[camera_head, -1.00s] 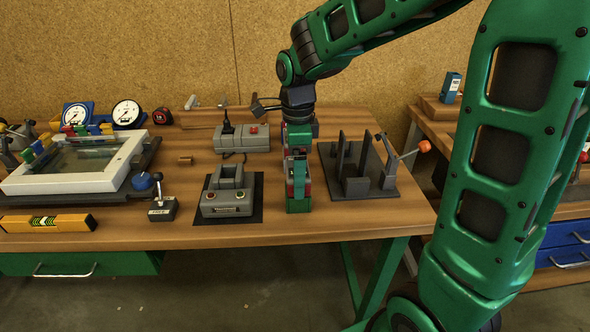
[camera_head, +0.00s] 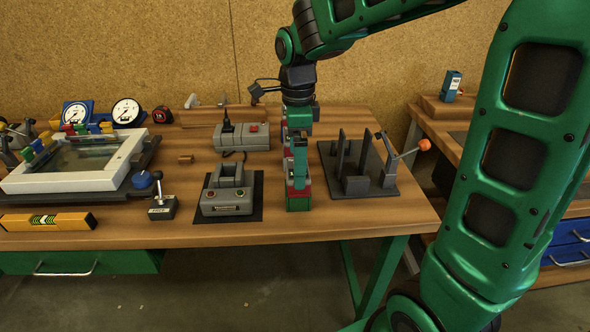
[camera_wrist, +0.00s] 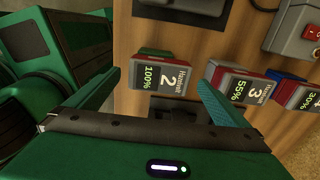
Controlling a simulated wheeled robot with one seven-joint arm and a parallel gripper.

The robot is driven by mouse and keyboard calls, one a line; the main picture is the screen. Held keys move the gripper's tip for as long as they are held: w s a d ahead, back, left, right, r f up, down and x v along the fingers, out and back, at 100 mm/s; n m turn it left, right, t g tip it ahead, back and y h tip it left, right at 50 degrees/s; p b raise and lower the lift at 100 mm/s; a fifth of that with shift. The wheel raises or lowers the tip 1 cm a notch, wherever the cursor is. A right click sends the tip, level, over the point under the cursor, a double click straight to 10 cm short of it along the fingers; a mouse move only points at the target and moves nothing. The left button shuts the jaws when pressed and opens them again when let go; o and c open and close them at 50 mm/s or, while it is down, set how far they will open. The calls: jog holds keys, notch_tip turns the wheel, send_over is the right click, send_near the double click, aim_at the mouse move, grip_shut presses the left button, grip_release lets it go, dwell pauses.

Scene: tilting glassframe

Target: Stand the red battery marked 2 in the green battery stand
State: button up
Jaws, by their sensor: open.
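The red battery marked 2 (camera_wrist: 165,80) shows its grey label face, reading 100%, between my two spread fingers in the wrist view. In the head view its red side (camera_head: 298,190) is near the table's front edge. The green battery stand (camera_wrist: 153,51) shows as a green rim along one edge of the battery; the battery appears to be in it, but how deep is hidden. My gripper (camera_wrist: 158,98) is open, with a finger on each side of the battery and a visible gap on both sides.
Battery 3 (camera_wrist: 242,90) and battery 4 (camera_wrist: 300,96) stand in a row beyond, close to my right-hand finger. A grey charger (camera_head: 227,200) is left of the row; a dark fixture (camera_head: 357,187) with an orange-knobbed lever is right.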

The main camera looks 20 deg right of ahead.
notch_tip(320, 180, up, 6)
jog(key=shift+r, duration=0.25)
dwell(0.5)
jog(key=s+d+f+n, duration=0.4)
jog(key=s+d+n, duration=0.3)
jog(key=s, duration=0.5)
jog(key=s+d+f+n, duration=0.4)
jog(key=s+d+n, duration=0.4)
jog(key=s+d, duration=0.2)
jog(key=shift+s+f, duration=0.2)
jog(key=shift+s, duration=1.05)
